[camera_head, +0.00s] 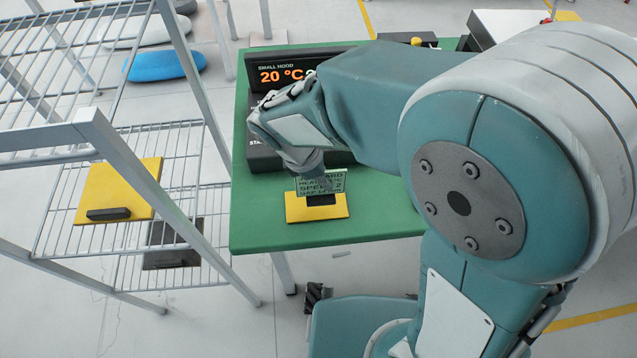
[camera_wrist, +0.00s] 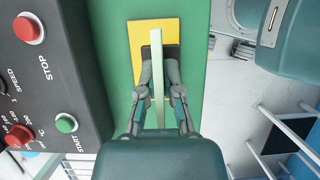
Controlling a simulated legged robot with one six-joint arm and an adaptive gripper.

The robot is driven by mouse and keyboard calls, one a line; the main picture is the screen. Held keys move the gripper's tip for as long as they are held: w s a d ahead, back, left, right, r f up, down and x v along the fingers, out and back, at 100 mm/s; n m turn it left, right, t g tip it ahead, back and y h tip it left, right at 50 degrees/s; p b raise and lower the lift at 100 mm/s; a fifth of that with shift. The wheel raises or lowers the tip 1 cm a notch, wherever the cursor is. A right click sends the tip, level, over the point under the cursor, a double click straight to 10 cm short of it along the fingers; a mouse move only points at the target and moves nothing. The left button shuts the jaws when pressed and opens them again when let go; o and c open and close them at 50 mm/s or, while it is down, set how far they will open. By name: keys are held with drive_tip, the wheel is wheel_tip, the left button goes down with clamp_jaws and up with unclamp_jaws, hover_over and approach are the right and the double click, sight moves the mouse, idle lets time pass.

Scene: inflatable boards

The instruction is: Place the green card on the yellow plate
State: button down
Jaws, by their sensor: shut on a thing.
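My gripper (camera_head: 312,168) is shut on the pale green card (camera_head: 333,181), which stands upright with printed text facing the head camera. In the wrist view my gripper (camera_wrist: 158,75) pinches the card (camera_wrist: 156,50), seen edge-on as a long thin strip. The yellow plate (camera_head: 334,211) lies on the green table below the card. A black block (camera_head: 321,199) sits on the plate, and the card's lower edge is at or just above it; contact cannot be told. The plate also shows in the wrist view (camera_wrist: 139,45), with its black block partly hidden by the fingers.
The green table (camera_head: 262,222) has bare room left and right of the plate. A dark control box (camera_wrist: 60,90) with red and green buttons stands close beside my gripper. A wire rack (camera_head: 190,150) at left holds another yellow plate (camera_head: 120,185) with a black block.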

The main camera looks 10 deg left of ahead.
sight(319, 189)
drive_tip(key=shift+w+a+f, duration=0.2)
drive_tip(key=shift+a+f, duration=0.15)
drive_tip(key=shift+f, duration=0.1)
drive_tip(key=shift+w+a+f, duration=0.2)
drive_tip(key=shift+a+f, duration=0.1)
drive_tip(key=shift+f, duration=1.7)
drive_tip(key=c, duration=0.8)
unclamp_jaws()
drive_tip(key=shift+f, duration=0.15)
